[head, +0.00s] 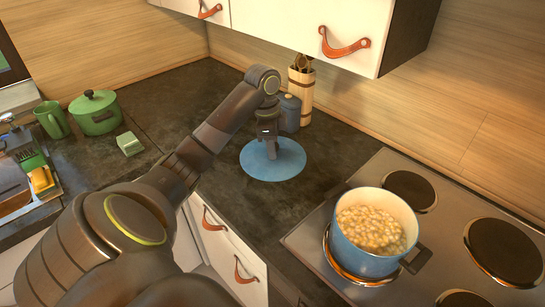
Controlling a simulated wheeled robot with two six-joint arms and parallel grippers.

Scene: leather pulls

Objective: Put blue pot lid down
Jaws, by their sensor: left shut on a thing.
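The blue pot lid (258,166) is a flat blue disc at the dark countertop, left of the stove. My left gripper (268,140) points down over the middle of the lid and is shut on it, hiding the lid's knob. I cannot tell whether the lid touches the counter. The blue pot (358,256) stands uncovered on the front left burner, full of pale round food. My right gripper is not in view.
A blue canister (290,113) and a wooden utensil holder (302,88) stand just behind the lid. A green pot (96,112), green mug (52,120) and small green box (129,144) are at left. Cabinets (345,30) hang above. Counter in front of the lid is clear.

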